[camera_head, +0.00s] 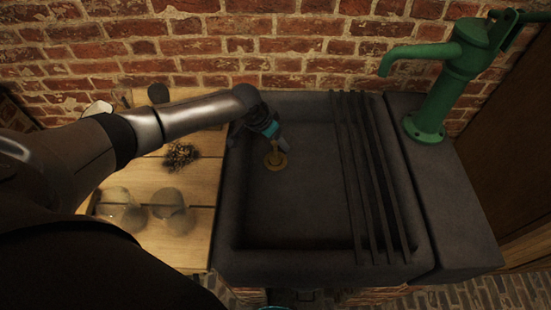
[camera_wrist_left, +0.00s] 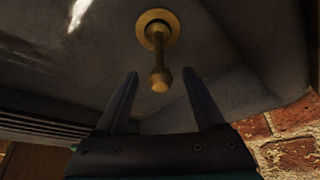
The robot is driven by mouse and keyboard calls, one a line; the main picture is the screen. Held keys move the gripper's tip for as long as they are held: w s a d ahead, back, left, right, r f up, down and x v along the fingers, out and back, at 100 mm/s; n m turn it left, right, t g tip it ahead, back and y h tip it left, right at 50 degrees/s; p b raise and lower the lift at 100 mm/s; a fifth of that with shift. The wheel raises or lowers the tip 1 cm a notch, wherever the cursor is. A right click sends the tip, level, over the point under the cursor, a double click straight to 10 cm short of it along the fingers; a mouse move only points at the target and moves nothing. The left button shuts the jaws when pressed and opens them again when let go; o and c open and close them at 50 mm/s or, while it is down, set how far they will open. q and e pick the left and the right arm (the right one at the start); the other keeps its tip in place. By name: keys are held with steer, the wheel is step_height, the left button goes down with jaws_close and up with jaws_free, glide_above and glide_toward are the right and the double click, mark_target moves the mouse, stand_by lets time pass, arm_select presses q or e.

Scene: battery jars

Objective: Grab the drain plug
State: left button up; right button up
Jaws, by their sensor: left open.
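The drain plug is a brass disc with an upright stem and a rounded knob on top. In the head view the drain plug (camera_head: 277,160) sits in the floor of the dark stone sink (camera_head: 300,205), toward its left back part. My left gripper (camera_head: 276,142) reaches down over it from the left and partly hides the stem. In the left wrist view the drain plug (camera_wrist_left: 159,79) stands beyond the fingertips, its knob showing between them. The left gripper (camera_wrist_left: 160,82) is open with nothing between its fingers that I can see held. My right gripper is not in view.
Dark bars (camera_head: 370,175) lie across the sink's right part. A green hand pump (camera_head: 437,98) stands on the right ledge. Two glass jars (camera_head: 168,209) and a dark wiry clump (camera_head: 182,155) rest on the wooden board (camera_head: 195,248) at left. A brick wall (camera_head: 290,50) closes the back.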

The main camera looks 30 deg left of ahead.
arm_select(q)
steer(key=shift+w+f, duration=0.1)
jaws_close()
stand_by(0.6)
stand_by(0.8)
